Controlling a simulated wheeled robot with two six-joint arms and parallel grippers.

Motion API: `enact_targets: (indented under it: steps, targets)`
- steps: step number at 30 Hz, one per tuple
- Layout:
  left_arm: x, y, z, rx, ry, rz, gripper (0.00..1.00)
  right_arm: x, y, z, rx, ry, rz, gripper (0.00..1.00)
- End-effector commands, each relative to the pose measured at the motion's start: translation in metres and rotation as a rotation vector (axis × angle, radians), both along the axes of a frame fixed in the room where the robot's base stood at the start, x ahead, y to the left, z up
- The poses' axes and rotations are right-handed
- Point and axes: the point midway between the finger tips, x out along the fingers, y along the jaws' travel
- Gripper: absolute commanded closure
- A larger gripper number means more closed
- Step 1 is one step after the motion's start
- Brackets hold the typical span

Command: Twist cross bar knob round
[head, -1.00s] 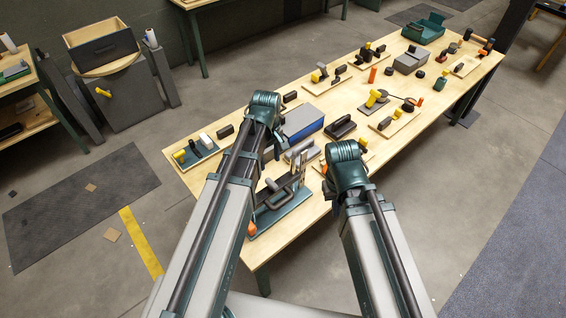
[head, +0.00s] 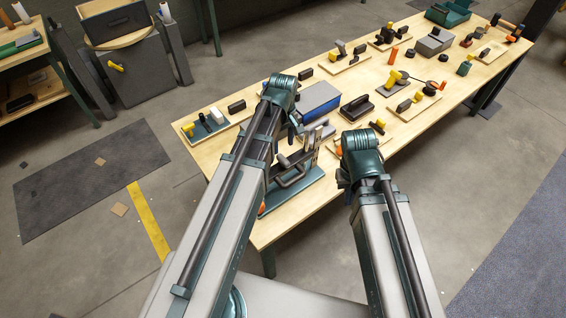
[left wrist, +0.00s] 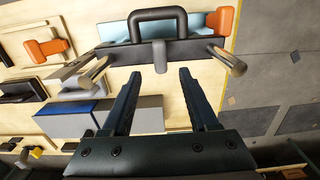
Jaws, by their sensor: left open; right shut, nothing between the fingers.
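An orange crossbar-shaped knob (left wrist: 45,48) stands on a pale board at upper left in the left wrist view. A second orange crossbar handle (left wrist: 222,20) shows at the end of a teal-based fixture (left wrist: 115,28) with a black U-shaped handle (left wrist: 158,16) and two rods. I cannot tell which is the named knob. My left gripper (left wrist: 159,74) is open and empty, fingertips pointing at the fixture's dark bar. In the head view the fixture (head: 296,192) is partly behind my left arm. My right gripper is hidden by its own arm.
A blue and grey box (head: 322,100) and a black-handled block (head: 356,108) stand close beyond the fixture. Several boards with yellow and black handles fill the wooden table (head: 222,160). Bare floor lies right of the table.

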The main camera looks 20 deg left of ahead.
Motion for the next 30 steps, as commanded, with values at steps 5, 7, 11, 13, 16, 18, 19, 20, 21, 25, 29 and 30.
enact_targets:
  steps: [5, 7, 11, 13, 16, 18, 19, 20, 21, 25, 29, 30]
  targets:
    - [0.0, 0.0, -0.033, 0.0, 0.0, 0.0, 0.4, 0.0, 0.0, -0.033, 0.0, 0.0, -0.001, 1.0]
    - [0.0, 0.0, -0.043, 0.0, 0.0, 0.0, 0.4, 0.0, 0.0, -0.043, 0.0, 0.0, -0.002, 1.0]
    - [0.0, 0.0, -0.06, 0.0, 0.0, 0.0, 0.4, 0.0, 0.0, -0.06, 0.0, 0.0, -0.002, 1.0]
    - [0.0, 0.0, -0.067, 0.0, 0.0, 0.0, 0.4, 0.0, 0.0, -0.067, 0.0, 0.0, -0.003, 1.0]
    - [0.0, 0.0, -0.072, 0.0, 0.0, 0.0, 0.4, 0.0, 0.0, -0.072, 0.0, 0.0, -0.003, 1.0]
    - [0.0, 0.0, -0.074, 0.0, 0.0, 0.0, 0.4, 0.0, 0.0, -0.074, 0.0, 0.0, -0.003, 1.0]
    - [0.0, 0.0, -0.074, 0.0, 0.0, 0.0, 0.4, 0.0, 0.0, -0.074, 0.0, 0.0, -0.003, 1.0]
    - [0.0, 0.0, -0.074, 0.0, 0.0, 0.0, 0.4, 0.0, 0.0, -0.074, 0.0, 0.0, -0.003, 1.0]
    - [0.0, 0.0, -0.074, 0.0, 0.0, 0.0, 0.4, 0.0, 0.0, -0.074, 0.0, 0.0, -0.003, 1.0]
    - [0.0, 0.0, -0.073, 0.0, 0.0, 0.0, 0.4, 0.0, 0.0, -0.073, 0.0, 0.0, -0.003, 1.0]
    - [0.0, 0.0, -0.073, 0.0, 0.0, 0.0, 0.56, 0.0, 0.0, -0.073, 0.0, 0.0, -0.003, 1.0]
    - [0.0, 0.0, -0.073, 0.0, 0.0, 0.0, 0.63, 0.0, 0.0, -0.073, 0.0, 0.0, -0.003, 1.0]
